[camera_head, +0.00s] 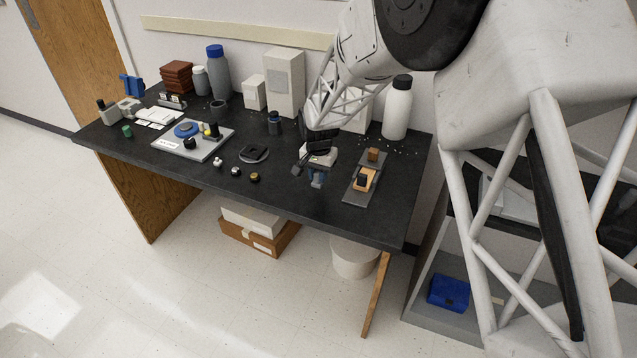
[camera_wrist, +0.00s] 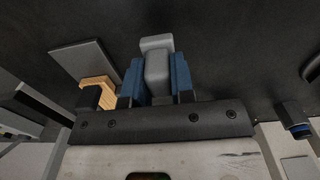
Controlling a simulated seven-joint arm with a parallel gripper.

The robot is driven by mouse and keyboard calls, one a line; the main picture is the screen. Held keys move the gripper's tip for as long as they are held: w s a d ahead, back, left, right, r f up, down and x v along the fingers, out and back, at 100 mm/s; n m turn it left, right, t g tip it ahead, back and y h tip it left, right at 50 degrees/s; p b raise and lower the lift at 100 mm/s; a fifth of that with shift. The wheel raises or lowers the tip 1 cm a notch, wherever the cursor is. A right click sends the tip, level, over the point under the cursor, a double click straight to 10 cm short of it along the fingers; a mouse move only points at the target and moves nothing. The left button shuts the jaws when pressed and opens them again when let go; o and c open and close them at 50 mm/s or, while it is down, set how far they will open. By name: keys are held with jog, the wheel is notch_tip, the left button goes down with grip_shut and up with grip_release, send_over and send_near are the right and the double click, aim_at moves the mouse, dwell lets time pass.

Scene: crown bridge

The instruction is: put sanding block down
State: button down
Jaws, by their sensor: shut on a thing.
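My gripper (camera_head: 317,180) is over the right half of the dark bench, left of the grey board. In the wrist view its two blue-padded fingers (camera_wrist: 157,78) are shut on a grey block (camera_wrist: 156,44), which I take to be the sanding block. The block sticks out past the fingertips. In the head view the gripper mostly hides the block, and I cannot tell whether it touches the bench top.
A grey board (camera_head: 357,196) with a light wooden piece (camera_head: 369,183) and a brown block (camera_head: 374,154) lies to the right. A black dish (camera_head: 254,154) and small knobs lie left. Bottles and boxes line the back. Bare bench (camera_head: 300,205) shows in front.

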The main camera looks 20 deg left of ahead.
jog(key=shift+f, duration=1.7)
jog(key=shift+f, duration=0.2)
jog(key=c, duration=1)
grip_release()
jog(key=shift+r, duration=0.2)
notch_tip(320, 180, up, 12)
jog(key=shift+f, duration=0.1)
